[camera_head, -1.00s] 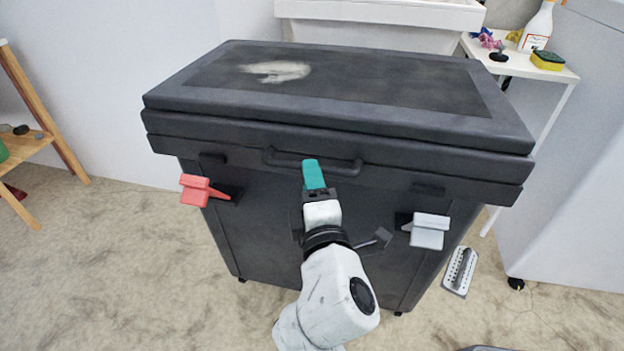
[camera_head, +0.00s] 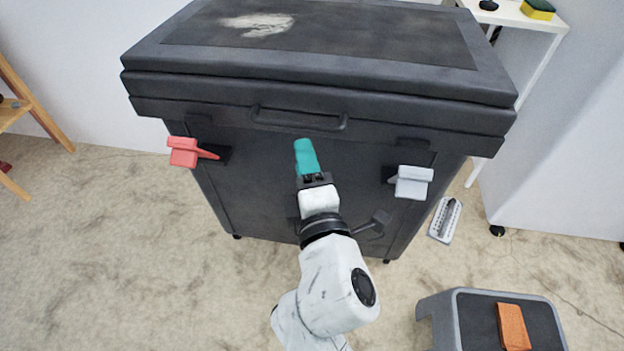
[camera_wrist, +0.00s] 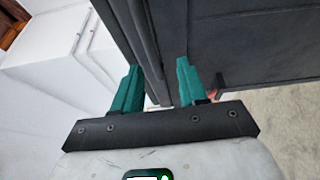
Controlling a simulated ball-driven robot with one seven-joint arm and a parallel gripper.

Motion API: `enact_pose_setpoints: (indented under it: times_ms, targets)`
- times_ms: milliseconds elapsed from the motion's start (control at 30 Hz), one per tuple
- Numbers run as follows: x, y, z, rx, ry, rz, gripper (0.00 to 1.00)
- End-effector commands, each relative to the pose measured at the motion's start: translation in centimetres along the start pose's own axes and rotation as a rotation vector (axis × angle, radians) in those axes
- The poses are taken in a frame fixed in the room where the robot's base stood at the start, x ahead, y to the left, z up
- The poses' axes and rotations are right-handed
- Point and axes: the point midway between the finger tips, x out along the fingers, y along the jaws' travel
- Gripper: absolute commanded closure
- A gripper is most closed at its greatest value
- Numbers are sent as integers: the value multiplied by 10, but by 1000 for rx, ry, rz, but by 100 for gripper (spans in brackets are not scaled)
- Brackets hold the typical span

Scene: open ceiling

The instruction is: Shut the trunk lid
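The trunk is a large dark grey box with its lid (camera_head: 330,75) lying flat over the body (camera_head: 255,175). A thin dark seam runs along the lid's front, with no wide gap visible. A bar handle (camera_head: 300,121) is on the front band. A red latch (camera_head: 184,152) juts out at the left, and a light grey latch (camera_head: 412,182) juts out at the right. My gripper (camera_head: 305,155), with teal fingers, is in front of the trunk just below the handle. The wrist view shows its fingers (camera_wrist: 159,68) apart and empty, close to the dark trunk (camera_wrist: 240,45).
A grey step stool (camera_head: 440,310) with an orange block (camera_head: 513,327) on it stands at the lower right. A grater-like tool (camera_head: 445,220) is on the floor right of the trunk. A white side table (camera_head: 535,22) holds a sponge (camera_head: 538,9).

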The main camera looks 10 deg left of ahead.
Motion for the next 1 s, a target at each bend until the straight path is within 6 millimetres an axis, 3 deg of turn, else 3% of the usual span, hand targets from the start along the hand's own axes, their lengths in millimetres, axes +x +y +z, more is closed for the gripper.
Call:
enact_pose_setpoints:
  times_ms: [200, 400, 1000]
  targets:
    - [-34, 0, 0, 1, -1, -3, 58]
    - [-50, 0, 0, 0, 0, -1, 58]
    - [-54, 0, 0, -1, -1, 0, 58]
